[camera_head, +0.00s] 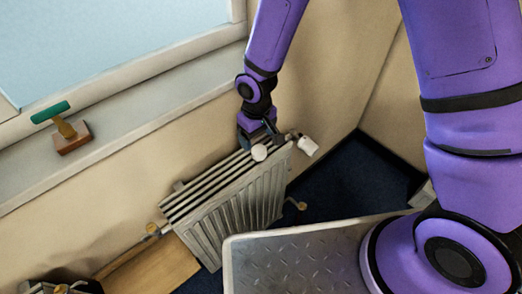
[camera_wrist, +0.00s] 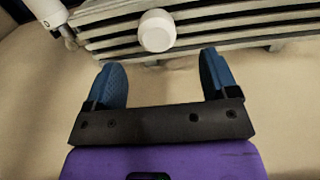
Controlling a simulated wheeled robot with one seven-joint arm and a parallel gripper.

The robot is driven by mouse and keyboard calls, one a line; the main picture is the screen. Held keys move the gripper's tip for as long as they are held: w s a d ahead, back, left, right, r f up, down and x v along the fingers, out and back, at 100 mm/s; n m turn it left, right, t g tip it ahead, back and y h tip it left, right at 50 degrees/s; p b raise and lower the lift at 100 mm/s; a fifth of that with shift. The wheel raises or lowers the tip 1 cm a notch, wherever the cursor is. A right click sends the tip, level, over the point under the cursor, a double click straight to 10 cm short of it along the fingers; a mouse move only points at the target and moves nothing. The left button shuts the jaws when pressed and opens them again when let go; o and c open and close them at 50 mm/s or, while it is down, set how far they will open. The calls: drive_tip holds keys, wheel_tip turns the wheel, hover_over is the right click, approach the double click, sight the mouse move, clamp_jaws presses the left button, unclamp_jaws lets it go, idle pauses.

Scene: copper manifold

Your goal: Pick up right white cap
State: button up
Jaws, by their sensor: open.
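Two white pieces show at the radiator's right end in the head view. One is a round white cap (camera_head: 259,152) on the radiator's top. The other, further right, is a white cylindrical cap (camera_head: 308,146) at the end corner. In the wrist view the round cap (camera_wrist: 156,30) lies just beyond my fingertips, roughly centred between them. The cylindrical cap (camera_wrist: 45,10) is at the upper left, outside the fingers and partly cut off. My gripper (camera_wrist: 163,65) is open with nothing between its blue fingers. In the head view my gripper (camera_head: 260,138) is over the radiator's back edge, close to the wall.
The ribbed grey radiator (camera_head: 225,205) stands against the beige wall. A window sill (camera_head: 130,125) above it holds a wooden block with a green handle (camera_head: 70,135). A metal tread plate (camera_head: 300,262) is in front. Dark blue floor (camera_head: 350,175) is clear at the right.

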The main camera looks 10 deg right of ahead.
sight(258, 147)
drive_tip(key=shift+w+f, duration=0.15)
drive_tip(key=shift+f, duration=1.55)
drive_tip(key=shift+w+f, duration=0.15)
drive_tip(key=shift+f, duration=1.5)
drive_tip(key=shift+c, duration=0.3)
drive_tip(key=c, duration=0.9)
